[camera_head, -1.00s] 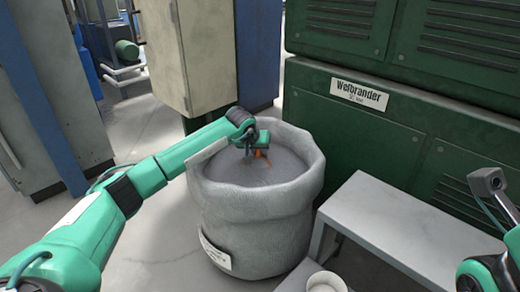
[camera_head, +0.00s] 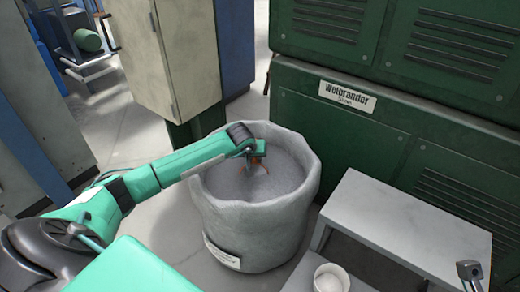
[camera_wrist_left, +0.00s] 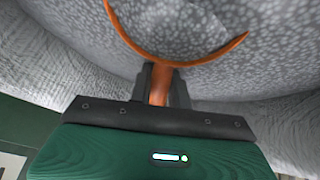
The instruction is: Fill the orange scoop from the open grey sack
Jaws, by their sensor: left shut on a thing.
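The open grey sack (camera_head: 255,240) stands upright on the floor in the middle of the head view, filled with grey granular material (camera_head: 285,180). My left gripper (camera_head: 252,158) is over the back part of its opening, shut on the handle of the orange scoop (camera_head: 259,170). In the left wrist view the handle is between the dark fingers (camera_wrist_left: 160,88), and the scoop's curved orange rim (camera_wrist_left: 175,62) lies against the grey grains. I cannot tell how much material is in the scoop.
A grey bench (camera_head: 400,225) stands close to the right of the sack, with a small white container (camera_head: 330,279) on a lower surface in front. Green cabinets (camera_head: 345,135) stand behind, and a beige cabinet (camera_head: 165,60) at the back left. Floor shows left of the sack.

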